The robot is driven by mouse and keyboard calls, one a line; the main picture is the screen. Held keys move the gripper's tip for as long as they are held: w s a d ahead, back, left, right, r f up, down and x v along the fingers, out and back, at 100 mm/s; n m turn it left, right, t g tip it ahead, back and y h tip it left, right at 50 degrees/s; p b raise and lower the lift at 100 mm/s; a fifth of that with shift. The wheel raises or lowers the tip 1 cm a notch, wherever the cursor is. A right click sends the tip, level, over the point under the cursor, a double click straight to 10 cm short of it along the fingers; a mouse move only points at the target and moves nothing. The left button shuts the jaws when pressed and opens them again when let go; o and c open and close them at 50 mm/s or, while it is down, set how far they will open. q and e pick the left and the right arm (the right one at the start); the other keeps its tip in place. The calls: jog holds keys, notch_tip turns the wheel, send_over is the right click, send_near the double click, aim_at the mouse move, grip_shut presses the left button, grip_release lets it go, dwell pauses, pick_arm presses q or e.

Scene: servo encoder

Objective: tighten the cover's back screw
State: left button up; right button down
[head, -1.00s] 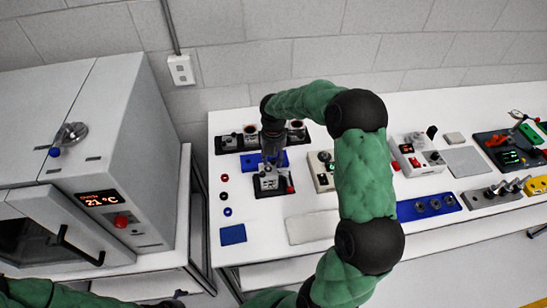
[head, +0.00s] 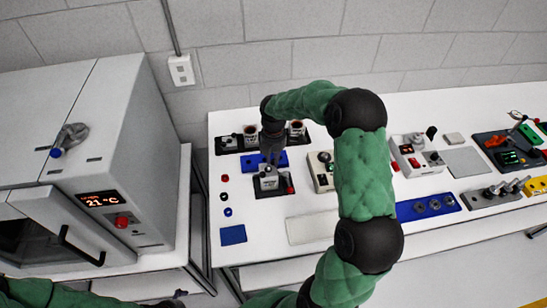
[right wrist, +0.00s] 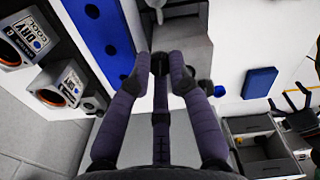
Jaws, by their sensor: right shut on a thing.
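The encoder unit (head: 268,184) is a small grey housing on a dark base at the left part of the white bench. My right gripper (head: 271,158) points down at the back of its top. In the right wrist view its two fingers (right wrist: 160,62) come together on a small dark thing over the grey housing (right wrist: 192,42). The fingertips cover most of that thing, so I cannot tell whether it is the cover's back screw. The contact with the cover is also hidden.
A blue strip with holes (head: 249,162) lies close behind the unit. A blue pad (head: 233,235) and a pale mat (head: 312,228) lie in front. An oven-like cabinet (head: 122,150) stands left.

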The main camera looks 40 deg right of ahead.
jog(key=m, duration=0.4)
jog(key=shift+m, duration=2.8)
jog(key=c, duration=1.1)
grip_release()
